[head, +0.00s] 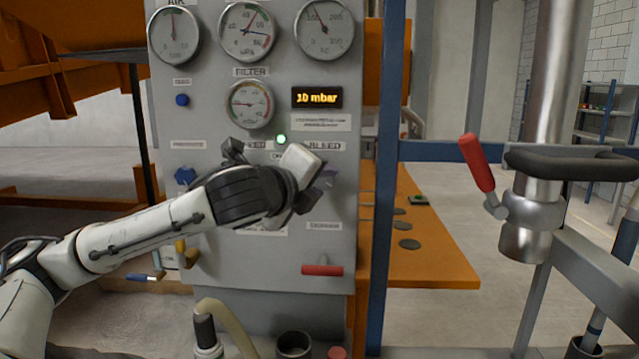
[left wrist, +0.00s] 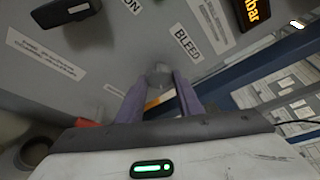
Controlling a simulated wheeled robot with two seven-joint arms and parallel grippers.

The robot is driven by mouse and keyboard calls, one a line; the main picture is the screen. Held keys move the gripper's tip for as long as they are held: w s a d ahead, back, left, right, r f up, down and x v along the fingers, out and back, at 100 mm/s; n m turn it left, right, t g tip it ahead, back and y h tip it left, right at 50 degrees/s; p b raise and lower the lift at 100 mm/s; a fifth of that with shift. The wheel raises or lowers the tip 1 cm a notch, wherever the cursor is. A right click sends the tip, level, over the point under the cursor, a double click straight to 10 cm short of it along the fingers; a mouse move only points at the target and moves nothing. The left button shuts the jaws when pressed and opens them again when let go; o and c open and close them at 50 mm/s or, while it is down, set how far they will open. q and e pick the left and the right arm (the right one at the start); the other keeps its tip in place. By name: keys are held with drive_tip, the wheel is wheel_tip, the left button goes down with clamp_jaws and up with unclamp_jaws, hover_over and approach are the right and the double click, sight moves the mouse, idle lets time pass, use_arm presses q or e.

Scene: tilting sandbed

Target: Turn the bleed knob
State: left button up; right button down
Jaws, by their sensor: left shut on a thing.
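The bleed knob (left wrist: 159,76) is a small grey knob on the grey panel, just below the BLEED label (left wrist: 187,42) in the left wrist view. My left gripper (left wrist: 160,92) has its two purple-grey fingers on either side of the knob and is shut on it. In the head view my left gripper (head: 326,179) reaches the panel (head: 200,225) under the BLEED label, and its wrist and fingers hide the knob. The display (head: 317,97) reads 10 mbar. My right gripper is not in view.
Several round gauges (head: 324,29) sit on the panel's upper part. Blue knobs (head: 182,99), a yellow lever (head: 187,252) and a red handle (head: 322,270) are also on it. A blue post (head: 387,200) stands just right of the panel, beside an orange shelf (head: 440,262).

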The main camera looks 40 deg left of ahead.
use_arm(q)
drive_tip(key=shift+m+g+y, duration=0.3)
drive_tip(key=shift+m+g, duration=0.4)
drive_tip(key=shift+m, duration=0.5)
drive_tip(key=o, duration=1)
drive_tip(key=v, duration=1)
drive_tip(key=shift+s+d+r, duration=0.1)
